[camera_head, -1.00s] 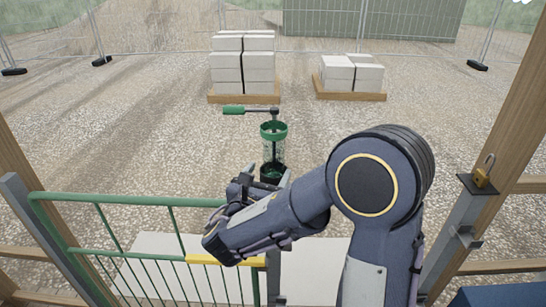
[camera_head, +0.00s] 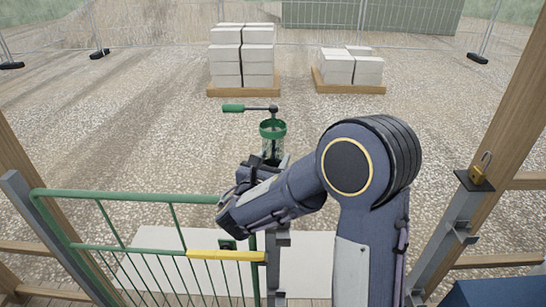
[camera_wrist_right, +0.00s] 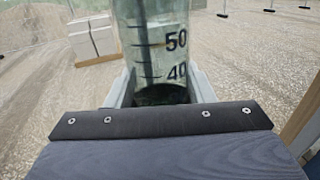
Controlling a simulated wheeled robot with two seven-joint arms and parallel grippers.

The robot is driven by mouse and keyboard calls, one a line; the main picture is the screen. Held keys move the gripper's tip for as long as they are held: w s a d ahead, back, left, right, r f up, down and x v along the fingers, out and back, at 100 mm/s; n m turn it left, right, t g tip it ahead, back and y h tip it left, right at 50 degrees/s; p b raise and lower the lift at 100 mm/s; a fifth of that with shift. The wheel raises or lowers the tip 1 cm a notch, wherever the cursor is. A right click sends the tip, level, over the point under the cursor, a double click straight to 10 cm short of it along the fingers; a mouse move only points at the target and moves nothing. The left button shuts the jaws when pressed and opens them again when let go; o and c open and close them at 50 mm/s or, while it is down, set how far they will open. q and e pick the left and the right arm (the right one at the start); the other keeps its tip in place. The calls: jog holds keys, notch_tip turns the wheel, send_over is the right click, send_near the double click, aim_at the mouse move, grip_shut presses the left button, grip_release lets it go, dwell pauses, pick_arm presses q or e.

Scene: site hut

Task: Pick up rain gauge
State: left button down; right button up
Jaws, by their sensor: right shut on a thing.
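The rain gauge (camera_head: 272,140) is a clear cylinder with a green rim, just beyond the green gate in the head view. In the right wrist view the gauge (camera_wrist_right: 155,45) shows black marks 50 and 40 and stands between the fingers. My right gripper (camera_head: 268,163) is shut on its lower part; in the right wrist view the gripper (camera_wrist_right: 155,90) has a finger on each side of it. The wrist hides the gauge's lower end in the head view. A bracket arm with a green handle (camera_head: 233,108) shows at or behind the gauge's top. My left gripper is not in view.
Pallets of white blocks (camera_head: 241,60) stand far back on open gravel.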

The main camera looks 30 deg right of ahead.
jog(key=shift+r, duration=0.15)
notch_tip(320, 180, up, 28)
jog(key=shift+f+p, duration=0.25)
jog(key=shift+p, duration=0.15)
dwell(1.3)
